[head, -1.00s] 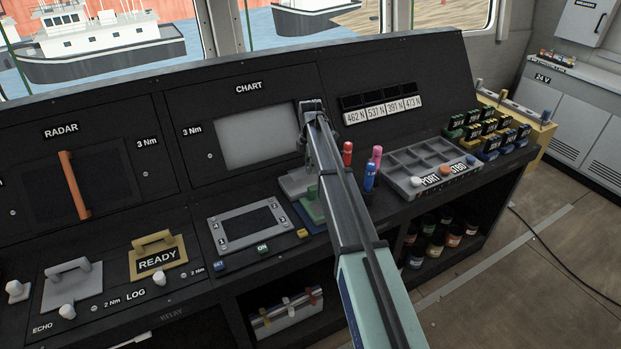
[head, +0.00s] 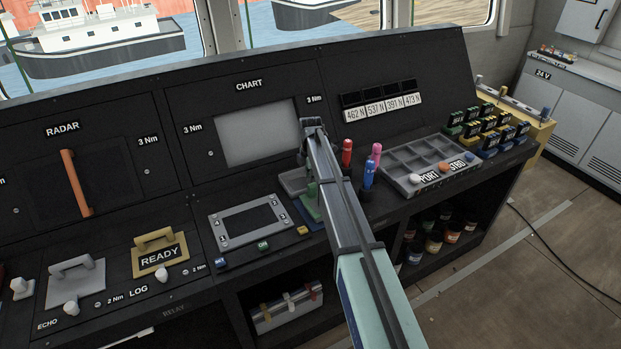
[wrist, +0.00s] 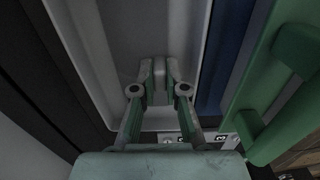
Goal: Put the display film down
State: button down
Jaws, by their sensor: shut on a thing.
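My gripper (wrist: 160,88) is shut on a small pale grey tab in the wrist view, which I take to be part of the display film (wrist: 159,70). The film's sheet is hard to tell from the grey surface around it. The fingers are over a shallow light grey tray (wrist: 72,35), whose raised walls show on both sides. The same tray (head: 290,181) is below the chart screen in the head view, partly behind my arm. My gripper is hidden there. Whether the film touches the tray floor I cannot tell.
A blue panel (wrist: 222,55) and a green piece with handles (wrist: 275,100) are close on the tray's right. Red, pink and blue upright handles (head: 369,173) stand right of my arm. A compartment tray (head: 425,165) lies farther right; a framed panel (head: 222,237) lies left.

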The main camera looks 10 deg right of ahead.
jog(key=c, duration=1.2)
grip_release()
notch_tip(320, 180, up, 12)
jog(key=b, duration=0.2)
jog(key=shift+r+b, duration=0.15)
jog(key=shift+b, duration=0.15)
